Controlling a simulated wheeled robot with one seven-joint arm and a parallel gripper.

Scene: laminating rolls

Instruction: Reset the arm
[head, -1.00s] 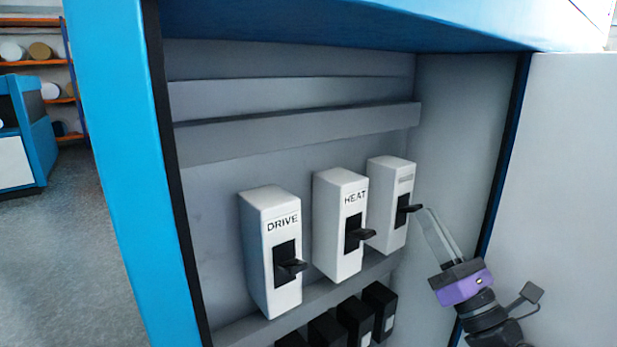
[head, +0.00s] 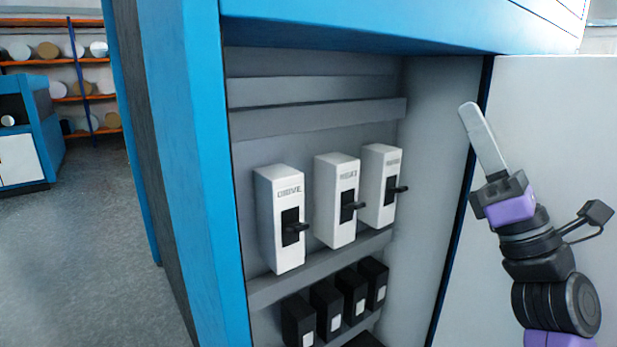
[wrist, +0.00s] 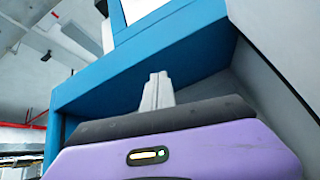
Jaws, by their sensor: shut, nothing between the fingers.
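My gripper (head: 468,108) is at the right in the head view, pointing up and to the left in front of the white open door panel. Its pale fingers are together and empty, apart from the switches. In the wrist view my gripper (wrist: 158,77) points up toward the blue top edge of the cabinet. Inside the cabinet, three white breaker boxes stand in a row: the DRIVE switch (head: 275,245), the HEAT switch (head: 333,232) and a third switch (head: 378,212) with an unreadable label. Each has a black lever sticking out.
The blue cabinet (head: 205,170) frames the switches, with its door (head: 560,120) open at the right. Several small black modules (head: 325,298) sit on a lower rail. Grey floor (head: 90,250) is clear at the left; orange shelves with rolls (head: 60,70) stand behind.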

